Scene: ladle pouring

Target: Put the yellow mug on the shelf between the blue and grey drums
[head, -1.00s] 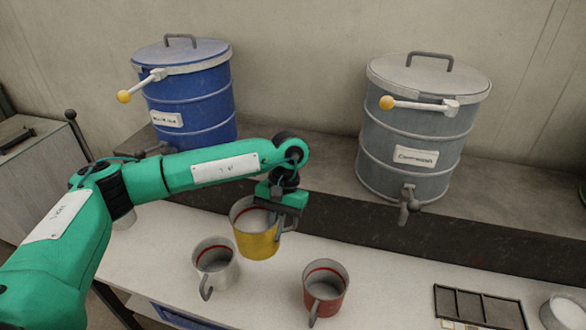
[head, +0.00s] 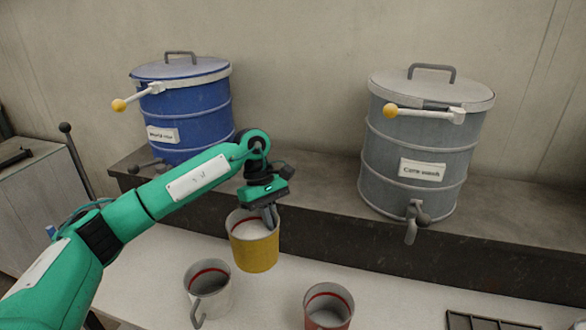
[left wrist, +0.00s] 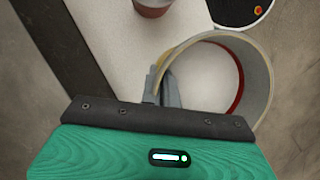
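The yellow mug (head: 257,250) hangs upright in front of the dark shelf (head: 310,178), above the white counter. My left gripper (head: 270,215) is shut on its right side, at the rim or handle; the fingers hide which. In the left wrist view the mug (left wrist: 262,80) lies to the right of the fingers (left wrist: 165,92), its open top with a red inner line facing the camera. The blue drum (head: 205,112) stands on the shelf at the left, the grey drum (head: 412,150) at the right. My right gripper is out of view.
The shelf top between the drums is clear. A white mug (head: 215,300) and a red mug (head: 328,308) stand on the counter (head: 165,255) in front. A dark divided tray (head: 485,322) is at the lower right. The grey drum's tap (head: 411,225) juts out over the shelf's front edge.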

